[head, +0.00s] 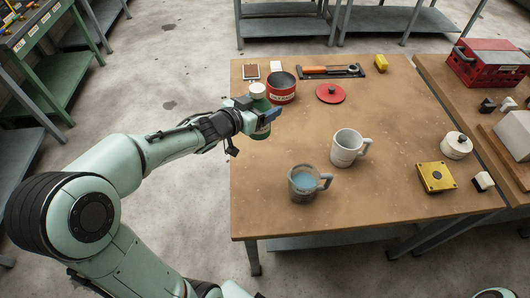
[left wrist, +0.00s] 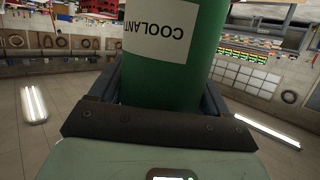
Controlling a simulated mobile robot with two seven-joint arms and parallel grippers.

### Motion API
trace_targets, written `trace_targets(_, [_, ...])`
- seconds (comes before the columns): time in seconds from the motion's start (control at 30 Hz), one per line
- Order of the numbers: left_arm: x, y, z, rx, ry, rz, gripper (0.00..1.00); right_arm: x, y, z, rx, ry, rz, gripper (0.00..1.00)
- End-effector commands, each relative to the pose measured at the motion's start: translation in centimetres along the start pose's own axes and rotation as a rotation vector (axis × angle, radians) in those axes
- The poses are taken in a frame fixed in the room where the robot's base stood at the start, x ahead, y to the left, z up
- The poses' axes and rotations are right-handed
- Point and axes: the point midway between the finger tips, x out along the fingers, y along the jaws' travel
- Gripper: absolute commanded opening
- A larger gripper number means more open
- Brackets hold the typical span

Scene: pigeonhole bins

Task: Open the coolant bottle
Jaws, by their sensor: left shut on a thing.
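The coolant bottle (head: 262,131) is green with a white cap (head: 257,89) on top, at the left side of the wooden table (head: 300,210). My left gripper (head: 270,115) reaches it from the left and is shut around its body. In the left wrist view the green bottle (left wrist: 202,60) stands between the fingers, with its white COOLANT label (left wrist: 160,28) upside down in the picture. The cap is out of that view. I cannot tell whether the bottle's base touches the table. My right gripper is not in view.
A red tin (head: 282,93) stands close behind the bottle. A red lid (head: 331,94), an orange-handled tool (head: 325,71), a white mug (head: 345,152) and a grey mug (head: 303,190) with blue contents are on the table. A yellow box (head: 436,178) and white pot (head: 456,146) are at right.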

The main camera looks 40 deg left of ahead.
Motion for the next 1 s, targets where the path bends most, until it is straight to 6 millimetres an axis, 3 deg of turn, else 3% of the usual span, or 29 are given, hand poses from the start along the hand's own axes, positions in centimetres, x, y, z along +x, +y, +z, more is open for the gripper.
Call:
trace_targets(0.03, [0.5,0.0,2.5,-0.004,-0.011,-0.001,0.0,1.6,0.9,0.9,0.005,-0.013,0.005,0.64])
trace_targets(0.1, [1.1,0.0,4.4,-0.005,-0.011,0.0,0.0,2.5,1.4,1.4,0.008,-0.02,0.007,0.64])
trace_targets(0.4, [3.3,0.1,11.2,-0.004,-0.006,0.002,0.0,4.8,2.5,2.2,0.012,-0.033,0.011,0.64])
trace_targets(0.77, [4.3,0.1,14.1,-0.002,-0.003,0.0,0.0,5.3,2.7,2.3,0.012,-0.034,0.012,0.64])
trace_targets(1.0, [5.2,0.0,17.3,-0.002,-0.002,-0.001,0.0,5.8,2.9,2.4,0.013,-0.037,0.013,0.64])
